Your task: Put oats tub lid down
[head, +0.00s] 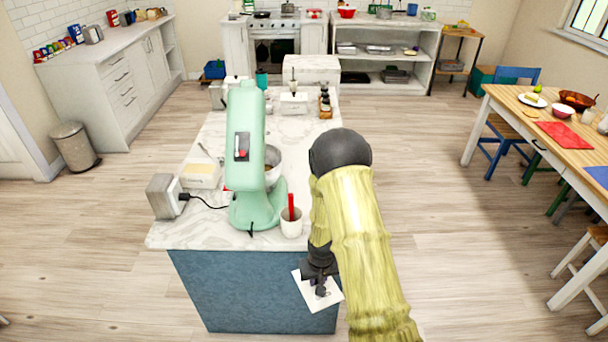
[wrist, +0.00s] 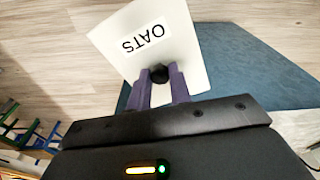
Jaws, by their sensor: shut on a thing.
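The oats tub lid (head: 329,297) is a white square panel with a black knob. In the wrist view the lid (wrist: 187,35) shows the label "OATS", upside down. My gripper (head: 319,277) is shut on the lid's dark knob, and its two purple fingers (wrist: 160,85) sit on either side of it. The lid is held in the air in front of the blue end panel of the island (head: 245,290), below the level of the marble top. The oats tub itself cannot be made out for certain.
The marble top (head: 200,238) carries a green stand mixer (head: 245,150), a white cup with a red handle (head: 291,222), a butter-coloured box (head: 201,175) and a grey metal box with a cord (head: 163,195). Open floor lies to the right, before the wooden table (head: 520,115).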

